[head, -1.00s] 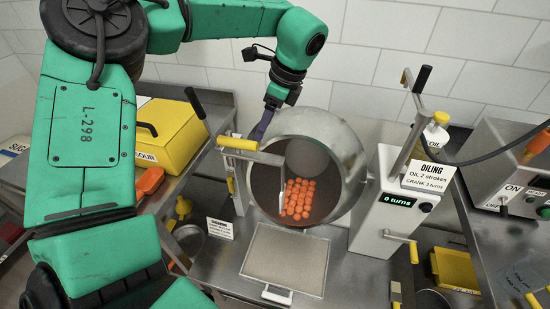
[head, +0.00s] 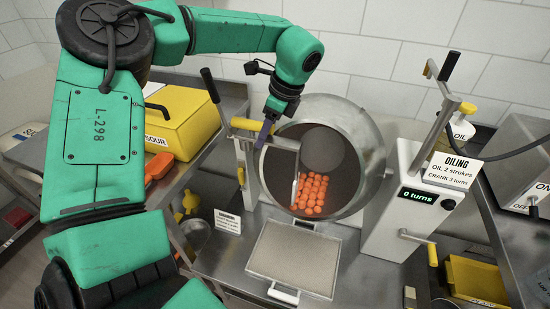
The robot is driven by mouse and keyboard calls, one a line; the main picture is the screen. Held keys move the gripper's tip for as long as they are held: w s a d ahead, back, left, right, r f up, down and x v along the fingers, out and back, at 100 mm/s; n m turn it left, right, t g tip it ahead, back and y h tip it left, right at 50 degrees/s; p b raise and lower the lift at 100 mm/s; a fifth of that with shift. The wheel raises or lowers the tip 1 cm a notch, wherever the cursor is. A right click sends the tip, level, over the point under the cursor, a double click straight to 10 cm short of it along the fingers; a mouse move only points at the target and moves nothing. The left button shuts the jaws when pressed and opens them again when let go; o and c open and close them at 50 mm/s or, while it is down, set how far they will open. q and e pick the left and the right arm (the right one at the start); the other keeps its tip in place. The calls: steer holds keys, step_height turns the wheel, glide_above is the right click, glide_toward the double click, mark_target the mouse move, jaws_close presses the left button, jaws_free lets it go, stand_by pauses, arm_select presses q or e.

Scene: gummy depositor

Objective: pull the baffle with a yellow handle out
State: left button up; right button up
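The baffle is a thin pale plate (head: 297,190) hanging in the mouth of the steel drum (head: 345,125). A grey arm with a yellow handle (head: 258,128) reaches above it across the drum's left side. Orange gummies (head: 312,192) lie in the drum beside the plate. My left gripper (head: 263,135) points down at the right end of the yellow handle. My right gripper is not in view.
A grey tray (head: 296,258) lies in front of the drum. The oiling machine (head: 412,205), showing 0 turns, stands to the right with its crank. A yellow box (head: 180,115) and a black-knobbed lever (head: 211,86) are to the left.

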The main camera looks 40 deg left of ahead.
arm_select(q)
jaws_close()
steer(key=shift+r+p, duration=0.75)
steer(key=shift+r, duration=1.35)
step_height(320, 180, up, 5)
steer(key=p, duration=0.2)
steer(key=shift+p, duration=0.3)
steer(key=shift+c, duration=0.9)
jaws_free()
jaws_close()
